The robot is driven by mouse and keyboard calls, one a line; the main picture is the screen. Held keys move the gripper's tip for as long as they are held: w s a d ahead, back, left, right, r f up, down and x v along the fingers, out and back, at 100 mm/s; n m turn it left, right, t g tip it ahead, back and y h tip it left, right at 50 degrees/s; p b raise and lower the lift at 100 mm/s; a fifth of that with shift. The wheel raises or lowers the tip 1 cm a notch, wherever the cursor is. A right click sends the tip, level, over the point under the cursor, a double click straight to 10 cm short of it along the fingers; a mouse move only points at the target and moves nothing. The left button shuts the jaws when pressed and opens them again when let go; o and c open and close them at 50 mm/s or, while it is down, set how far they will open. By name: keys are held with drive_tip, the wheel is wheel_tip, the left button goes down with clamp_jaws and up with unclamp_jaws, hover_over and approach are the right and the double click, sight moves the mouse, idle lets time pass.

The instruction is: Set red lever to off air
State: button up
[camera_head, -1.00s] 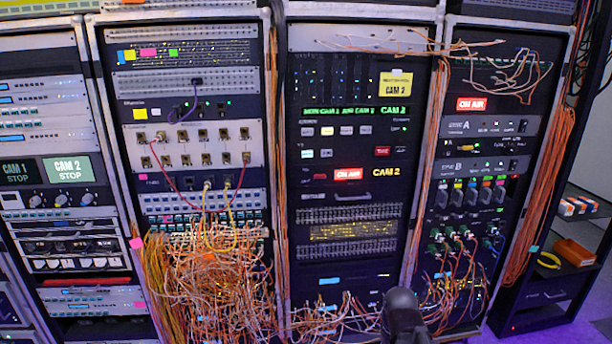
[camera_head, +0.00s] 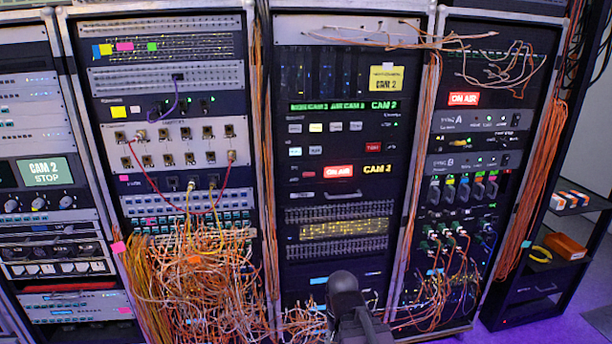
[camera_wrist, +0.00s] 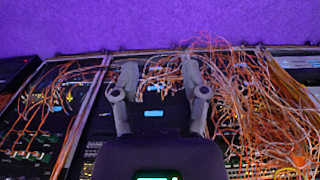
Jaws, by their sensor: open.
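A small red lever (camera_head: 373,147) shows on the dark panel of the middle rack in the head view, right of the white buttons. It is too small to read its position or its label. A lit red ON AIR sign (camera_head: 338,172) is below and left of it. My gripper (camera_wrist: 158,68) shows in the wrist view with its two fingers spread apart and nothing between them. It faces the lower part of the racks, where orange cables hang and purple floor shows; the lever is not identifiable there. In the head view my dark arm is low, well below the lever.
A dense tangle of orange cables (camera_head: 200,275) hangs in front of the left rack's lower part. More cables (camera_head: 440,265) hang on the right rack. A black cart (camera_head: 545,285) with an orange box (camera_head: 566,245) stands at far right. The middle rack's front around the lever looks clear.

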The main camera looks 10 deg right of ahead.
drive_tip(key=o, duration=0.5)
drive_tip(key=shift+a, duration=0.1)
drive_tip(key=shift+c, duration=0.2)
drive_tip(key=shift+o, duration=0.3)
drive_tip(key=shift+w+r, duration=0.15)
drive_tip(key=shift+w, duration=0.1)
drive_tip(key=t+p, duration=1.4)
drive_tip(key=p, duration=0.6)
approach(309, 175)
drive_tip(key=r+v, duration=0.1)
drive_tip(key=v, duration=0.2)
drive_tip(key=shift+w+f, duration=0.1)
drive_tip(key=shift+f, duration=0.05)
drive_tip(key=b+x, duration=0.1)
drive_tip(key=x, duration=0.3)
drive_tip(key=b+x, duration=0.2)
drive_tip(key=x, duration=0.3)
drive_tip(key=b+x, duration=0.2)
drive_tip(key=x, duration=0.3)
drive_tip(key=shift+f, duration=0.35)
drive_tip(key=shift+s, duration=0.2)
drive_tip(key=c, duration=1.2)
